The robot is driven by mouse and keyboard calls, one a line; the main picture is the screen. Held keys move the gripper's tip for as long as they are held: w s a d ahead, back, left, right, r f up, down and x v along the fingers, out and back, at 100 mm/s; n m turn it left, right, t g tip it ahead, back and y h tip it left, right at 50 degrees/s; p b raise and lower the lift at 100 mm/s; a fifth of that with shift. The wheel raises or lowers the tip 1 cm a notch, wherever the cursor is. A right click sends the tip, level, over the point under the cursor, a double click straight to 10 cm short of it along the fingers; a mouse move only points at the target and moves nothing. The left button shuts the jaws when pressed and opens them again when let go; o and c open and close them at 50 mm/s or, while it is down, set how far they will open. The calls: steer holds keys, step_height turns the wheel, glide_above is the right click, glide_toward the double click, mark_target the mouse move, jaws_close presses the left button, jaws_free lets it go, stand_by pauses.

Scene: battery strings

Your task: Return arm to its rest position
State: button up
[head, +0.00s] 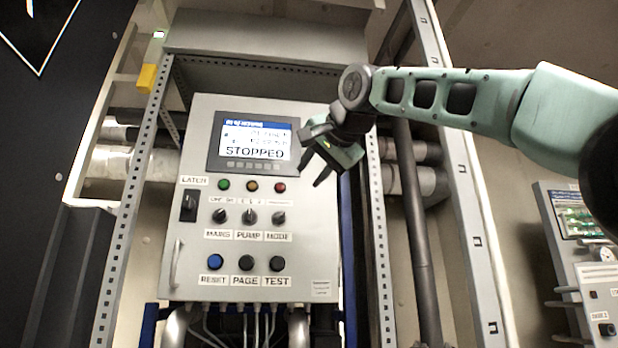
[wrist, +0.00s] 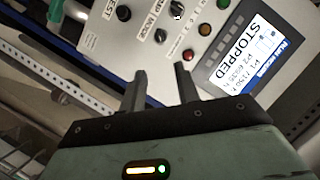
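My arm reaches in from the right in the head view. My gripper (head: 318,176) hangs in front of the upper right part of a grey control panel (head: 318,240), pointing down and to the left. In the wrist view the two dark fingers of my gripper (wrist: 160,82) stand apart with nothing between them. The panel also shows beyond the fingertips in the wrist view (wrist: 125,45). The gap between fingers and panel cannot be judged exactly.
The panel's screen (head: 255,140) reads STOPPED. Lamps, knobs and buttons sit below it. Perforated metal posts (head: 128,215) flank the panel. A pale upright post (head: 465,200) stands under my forearm. Another panel (head: 580,225) is at the right edge.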

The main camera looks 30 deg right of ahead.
steer(key=shift+f, duration=0.1)
steer(key=s+a+f+n+g+y, duration=0.1)
steer(key=a+f+n+g, duration=0.3)
steer(key=f, duration=0.7)
steer(key=a+f+n+g+y, duration=0.1)
steer(key=a+f+n, duration=0.1)
steer(key=a+f, duration=0.65)
steer(key=s+a+f+n+g+y, duration=0.1)
steer(key=a+f+n+g, duration=0.15)
steer(key=f, duration=0.95)
steer(key=s+a+f+n+g, duration=0.2)
steer(key=s+f, duration=0.3)
steer(key=f, duration=0.3)
steer(key=s+a+f+n+g, duration=0.25)
steer(key=s+f, duration=0.25)
steer(key=f, duration=0.3)
steer(key=s+d+f+n+g+h, duration=0.1)
steer(key=s+d+f+n, duration=0.1)
steer(key=s+f, duration=0.5)
steer(key=s+d+f+n+g+h, duration=0.1)
steer(key=s+d+f+n+g, duration=0.1)
steer(key=s+d+f, duration=0.2)
steer(key=s+f, duration=0.3)
steer(key=s, duration=0.2)
steer(key=shift+f+n, duration=0.3)
steer(key=shift+r, duration=0.1)
